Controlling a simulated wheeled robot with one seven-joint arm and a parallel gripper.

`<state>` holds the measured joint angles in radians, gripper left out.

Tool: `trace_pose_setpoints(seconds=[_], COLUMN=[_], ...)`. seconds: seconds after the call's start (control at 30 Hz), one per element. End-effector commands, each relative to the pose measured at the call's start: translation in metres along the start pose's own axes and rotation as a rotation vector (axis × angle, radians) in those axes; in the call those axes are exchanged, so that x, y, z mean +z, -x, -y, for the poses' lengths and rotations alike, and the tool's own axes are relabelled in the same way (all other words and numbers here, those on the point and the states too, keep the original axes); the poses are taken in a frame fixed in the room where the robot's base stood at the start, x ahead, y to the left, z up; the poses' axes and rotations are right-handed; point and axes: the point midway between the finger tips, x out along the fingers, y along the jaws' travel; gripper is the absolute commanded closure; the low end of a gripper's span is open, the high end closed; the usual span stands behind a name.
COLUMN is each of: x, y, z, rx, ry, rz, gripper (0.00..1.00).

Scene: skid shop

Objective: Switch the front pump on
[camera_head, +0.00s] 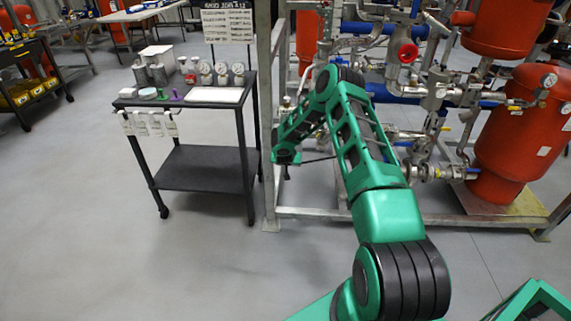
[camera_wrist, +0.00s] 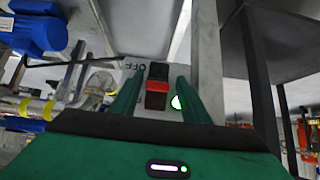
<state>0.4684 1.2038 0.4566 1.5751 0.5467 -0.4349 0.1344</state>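In the wrist view a grey switch plate (camera_wrist: 134,73) with the lettering "OFF" is straight ahead. A red and black switch (camera_wrist: 157,88) sits on it, with a partly hidden green-and-white round spot (camera_wrist: 177,102) beside it. My gripper (camera_wrist: 160,79) is open, its two green fingers on either side of the switch in the picture. Nothing is held between them. Whether the fingers touch the switch cannot be told. A blue motor-like body (camera_wrist: 38,32) shows at the upper left; its being the front pump cannot be told. In the head view my arm hides the switch.
A metal skid frame (camera_head: 270,130) with pipes and valves stands by my arm. Red tanks (camera_head: 520,130) stand at its right. A dark cart (camera_head: 205,165) with gauges on top stands close to the left of the frame. The floor in front is clear.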

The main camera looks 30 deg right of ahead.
Motion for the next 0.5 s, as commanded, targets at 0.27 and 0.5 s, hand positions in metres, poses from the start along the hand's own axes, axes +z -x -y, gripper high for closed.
trace_pose_setpoints(seconds=[0.27,0.5], x=[0.001,0.0], y=[0.011,0.051], z=[-0.001,0.0], rx=[0.002,0.001], ry=[0.004,0.004], rz=[0.002,0.001], gripper=[0.58,0.58])
